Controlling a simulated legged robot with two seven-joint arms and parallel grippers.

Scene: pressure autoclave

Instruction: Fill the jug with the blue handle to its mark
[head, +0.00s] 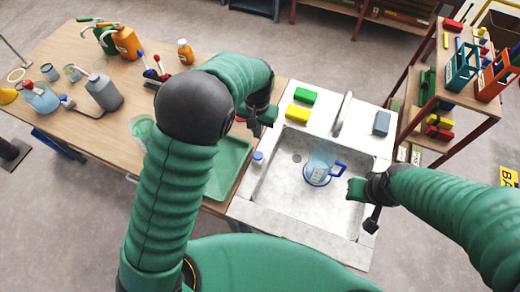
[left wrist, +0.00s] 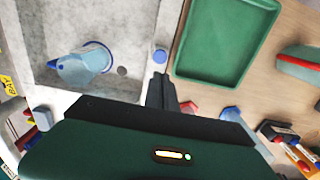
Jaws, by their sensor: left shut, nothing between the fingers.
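The clear jug with the blue handle (head: 338,168) stands in the grey sink (head: 275,190), its body tinted light blue. It also shows in the left wrist view (left wrist: 84,66). I cannot make out its mark or a water level. The tap (head: 342,112) rises from the sink's back edge, behind the jug. My left gripper (head: 258,124) is shut and empty above the sink's left back corner, apart from the jug; its fingers show in the left wrist view (left wrist: 163,92). My right gripper (head: 371,208) is over the sink's right side, right of the jug; its jaws are unclear.
Green (head: 305,96) and yellow (head: 298,114) blocks and a grey block (head: 382,123) lie on the sink's back ledge. A small blue-capped bottle (head: 257,159) is at its left rim. A green tray (head: 232,165) lies on the wooden table. A shelf (head: 440,95) stands right.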

